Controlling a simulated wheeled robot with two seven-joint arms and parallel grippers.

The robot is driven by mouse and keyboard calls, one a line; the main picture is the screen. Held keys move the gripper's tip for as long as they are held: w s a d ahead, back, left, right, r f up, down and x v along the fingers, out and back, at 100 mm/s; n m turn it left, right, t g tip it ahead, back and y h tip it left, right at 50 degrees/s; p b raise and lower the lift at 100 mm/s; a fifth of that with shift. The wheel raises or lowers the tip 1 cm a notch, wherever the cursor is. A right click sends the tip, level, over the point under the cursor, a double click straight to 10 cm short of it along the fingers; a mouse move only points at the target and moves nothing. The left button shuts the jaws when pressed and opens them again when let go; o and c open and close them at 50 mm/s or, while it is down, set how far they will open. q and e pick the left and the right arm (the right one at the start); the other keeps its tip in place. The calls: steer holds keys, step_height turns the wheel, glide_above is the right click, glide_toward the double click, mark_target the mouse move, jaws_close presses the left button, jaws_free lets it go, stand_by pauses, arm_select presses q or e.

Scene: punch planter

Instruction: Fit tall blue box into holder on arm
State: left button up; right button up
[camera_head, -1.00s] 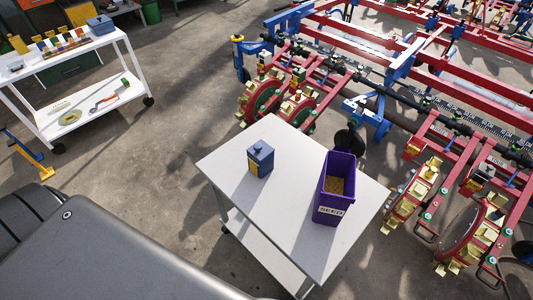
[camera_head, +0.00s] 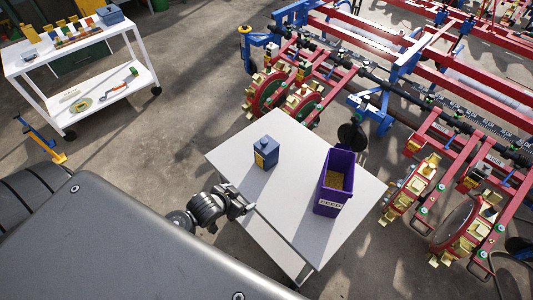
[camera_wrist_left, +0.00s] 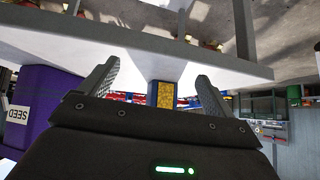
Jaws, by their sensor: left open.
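A tall blue-purple open box (camera_head: 337,165) labelled SEED stands upright on the white table, with yellowish grain inside. It also shows at the left of the left wrist view (camera_wrist_left: 45,105). A smaller blue container (camera_head: 265,153) with a yellow label stands to its left on the table. My left gripper (camera_head: 246,205) is at the table's left front edge, open and empty, apart from both. In the left wrist view the small container (camera_wrist_left: 165,93) shows beyond and between the fingers (camera_wrist_left: 158,85). Red planter arms (camera_head: 428,150) stand beyond the table; I cannot tell which part is the holder. My right gripper is not in view.
The white table (camera_head: 285,215) has clear room around the containers. The large red and blue planter frame (camera_head: 420,70) fills the upper right. A white shelf cart (camera_head: 125,80) with tools stands at the upper left. Concrete floor lies open between them.

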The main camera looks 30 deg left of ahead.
mark_target(259, 155)
arm_select(q)
steer(key=w+r+t+h, duration=0.1)
steer(key=w, duration=0.4)
steer(key=w+a+r+t+h, duration=0.1)
steer(key=w, duration=0.4)
steer(key=w+r+m+t+h, duration=0.1)
steer(key=w+t, duration=0.1)
steer(key=w, duration=0.3)
steer(key=shift+w+a+r+h, duration=0.2)
steer(key=shift+a+r+h, duration=0.1)
steer(key=shift+r, duration=0.1)
steer(key=shift+p+x, duration=0.6)
steer(key=shift+x, duration=2.05)
steer(key=shift+s+d, duration=0.1)
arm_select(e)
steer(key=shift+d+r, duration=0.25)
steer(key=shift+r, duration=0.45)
arm_select(q)
steer(key=c, duration=1.2)
steer(key=shift+r, duration=0.1)
steer(key=shift+c, duration=0.5)
